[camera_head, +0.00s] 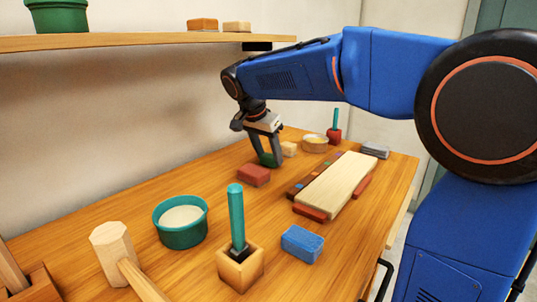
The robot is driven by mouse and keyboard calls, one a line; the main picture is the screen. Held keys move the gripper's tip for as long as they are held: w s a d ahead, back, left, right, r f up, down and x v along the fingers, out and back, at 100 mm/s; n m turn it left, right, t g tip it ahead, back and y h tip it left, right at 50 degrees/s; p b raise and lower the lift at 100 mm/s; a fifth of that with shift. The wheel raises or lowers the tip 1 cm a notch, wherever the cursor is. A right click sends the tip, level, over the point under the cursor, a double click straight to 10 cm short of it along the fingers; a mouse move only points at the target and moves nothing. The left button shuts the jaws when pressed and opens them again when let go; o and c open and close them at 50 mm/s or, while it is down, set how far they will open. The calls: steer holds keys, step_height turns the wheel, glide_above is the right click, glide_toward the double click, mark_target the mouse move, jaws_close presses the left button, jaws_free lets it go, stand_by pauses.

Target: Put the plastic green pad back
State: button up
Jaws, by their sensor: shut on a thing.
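The green pad (267,160) is a small dark green block, low over the far left part of the wooden bench. My gripper (269,153) points down and is shut on it, one finger on each side. I cannot tell whether the pad touches the bench top. A red block (253,175) lies just in front of it and a pale tan block (289,149) lies to its right.
A pale board (337,184) on red supports lies right of centre on the bench (333,250). A teal bowl (181,232), a mallet (112,243), a teal-handled tool in a wooden block (240,263) and a blue block (302,243) stand nearer. A shelf (130,41) overhangs the left.

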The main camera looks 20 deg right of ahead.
steer(key=shift+f, duration=0.1)
steer(key=o, duration=0.9)
steer(key=v, duration=1.2)
steer(key=shift+d, duration=0.1)
